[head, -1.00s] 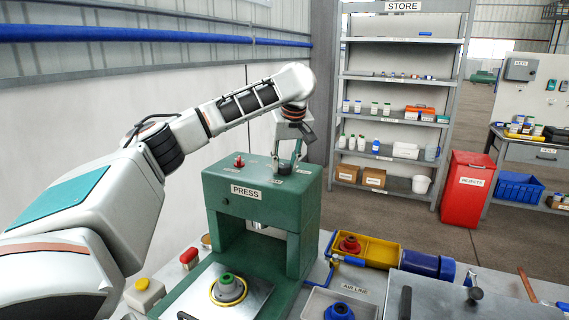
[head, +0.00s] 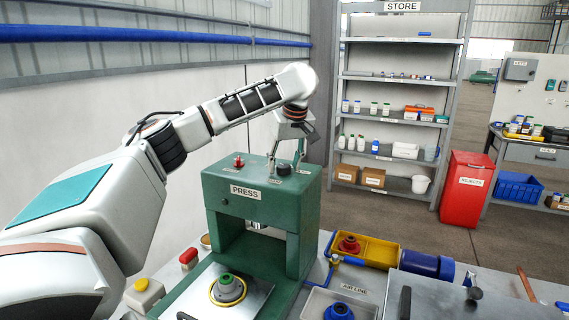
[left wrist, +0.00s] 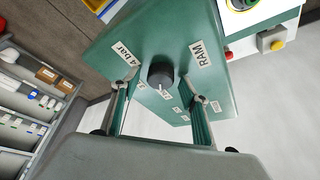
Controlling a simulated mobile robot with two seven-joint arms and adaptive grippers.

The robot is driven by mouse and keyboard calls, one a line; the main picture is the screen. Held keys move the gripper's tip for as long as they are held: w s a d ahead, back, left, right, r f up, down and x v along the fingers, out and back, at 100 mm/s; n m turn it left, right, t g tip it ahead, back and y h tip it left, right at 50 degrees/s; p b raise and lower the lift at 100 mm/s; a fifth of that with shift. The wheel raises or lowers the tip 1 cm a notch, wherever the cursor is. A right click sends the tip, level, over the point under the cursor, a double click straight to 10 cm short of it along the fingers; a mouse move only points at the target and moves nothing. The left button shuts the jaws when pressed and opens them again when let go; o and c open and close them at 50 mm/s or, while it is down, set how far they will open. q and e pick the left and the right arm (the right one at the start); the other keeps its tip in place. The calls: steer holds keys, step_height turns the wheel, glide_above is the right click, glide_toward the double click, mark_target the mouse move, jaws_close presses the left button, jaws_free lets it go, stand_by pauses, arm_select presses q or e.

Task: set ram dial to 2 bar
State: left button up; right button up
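The ram dial (head: 283,169) is a round black knob on top of the green press (head: 249,210). In the left wrist view the dial (left wrist: 160,75) has a white mark on its near side, toward a small label (left wrist: 166,94) too small to read surely. A "4 bar" label (left wrist: 122,52) lies to its left and a "RAM" label (left wrist: 200,53) to its right. My left gripper (head: 287,160) is open, its fingers on either side of the dial and apart from it; it also shows in the left wrist view (left wrist: 162,62). My right gripper is not in view.
A red knob (head: 239,161) stands on the press top, left of the dial. A yellow tray (head: 376,250), a blue cylinder (head: 420,263) and a grey bin (head: 313,303) lie right of the press. A wall is close behind it.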

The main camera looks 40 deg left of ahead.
arm_select(q)
steer(key=shift+r, duration=0.1)
steer(key=v, duration=1.1)
steer(key=shift+d+r, duration=0.2)
steer(key=shift+r, duration=0.15)
